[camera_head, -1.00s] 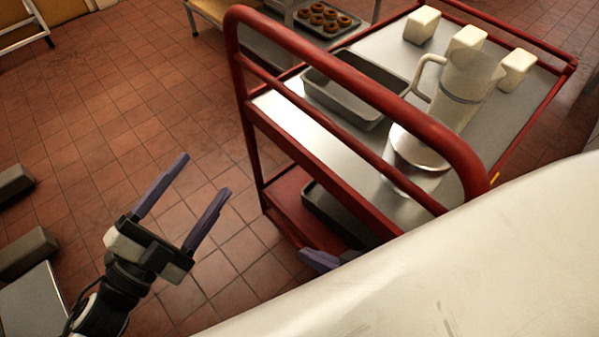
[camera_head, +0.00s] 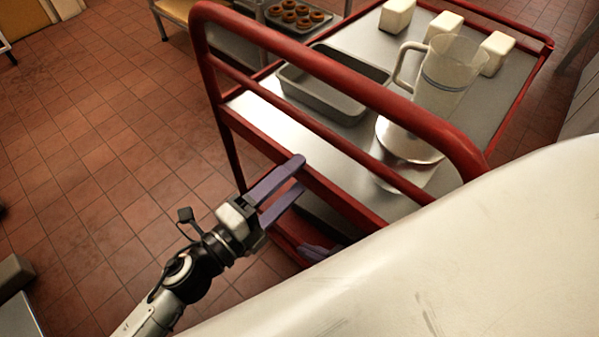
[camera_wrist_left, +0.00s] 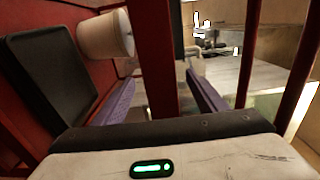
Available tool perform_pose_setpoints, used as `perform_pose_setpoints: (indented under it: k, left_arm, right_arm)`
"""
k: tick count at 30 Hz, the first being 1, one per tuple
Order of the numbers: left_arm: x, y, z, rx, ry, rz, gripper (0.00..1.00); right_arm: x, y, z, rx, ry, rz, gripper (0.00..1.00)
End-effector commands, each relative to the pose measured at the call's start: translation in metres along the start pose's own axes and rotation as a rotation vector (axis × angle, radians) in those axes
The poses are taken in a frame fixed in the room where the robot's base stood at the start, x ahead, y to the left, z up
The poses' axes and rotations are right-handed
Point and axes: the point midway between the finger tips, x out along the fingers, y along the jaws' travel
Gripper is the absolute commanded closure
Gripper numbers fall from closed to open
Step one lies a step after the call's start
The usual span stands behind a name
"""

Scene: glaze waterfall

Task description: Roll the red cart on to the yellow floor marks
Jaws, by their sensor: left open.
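The red cart (camera_head: 330,72) fills the centre and right of the head view, its red push handle on the near side. My left gripper (camera_head: 296,172) is open at the cart's near side, below the handle rail. In the left wrist view, a red bar of the cart (camera_wrist_left: 155,55) runs between the spread fingers (camera_wrist_left: 162,92); contact cannot be told. Of my right gripper, only a purple finger (camera_head: 318,252) shows low beside the cart; the rest is hidden behind a large white surface. The yellow floor marks are not visible.
The cart top carries a grey pan (camera_head: 335,90), a clear pitcher (camera_head: 446,80) and three cream blocks (camera_head: 397,15). Another tray with brown rings (camera_head: 290,14) stands behind. Tiled floor (camera_head: 90,150) is open on the left. A dark tray (camera_wrist_left: 45,75) shows in the wrist view.

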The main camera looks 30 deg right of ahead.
Motion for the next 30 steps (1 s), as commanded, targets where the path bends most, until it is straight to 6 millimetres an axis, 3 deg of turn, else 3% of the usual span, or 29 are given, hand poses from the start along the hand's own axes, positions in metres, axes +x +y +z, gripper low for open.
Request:
perform_pose_setpoints:
  k: [6,17,29,30]
  left_arm:
    - [0.030,0.001,0.000,-0.002,0.000,0.000,0.34]
    - [0.036,0.001,0.000,-0.002,0.000,0.001,0.34]
    - [0.036,0.001,0.000,-0.002,-0.001,0.001,0.98]
    - [0.036,0.001,0.000,-0.002,-0.001,0.001,1.00]
  right_arm:
    - [0.002,0.000,0.001,0.003,0.005,-0.001,1.00]
    - [0.002,-0.001,0.000,0.006,0.006,-0.002,1.00]
    - [0.000,-0.001,0.004,0.008,0.000,-0.003,1.00]
    - [0.000,-0.001,0.004,0.008,0.000,-0.003,1.00]
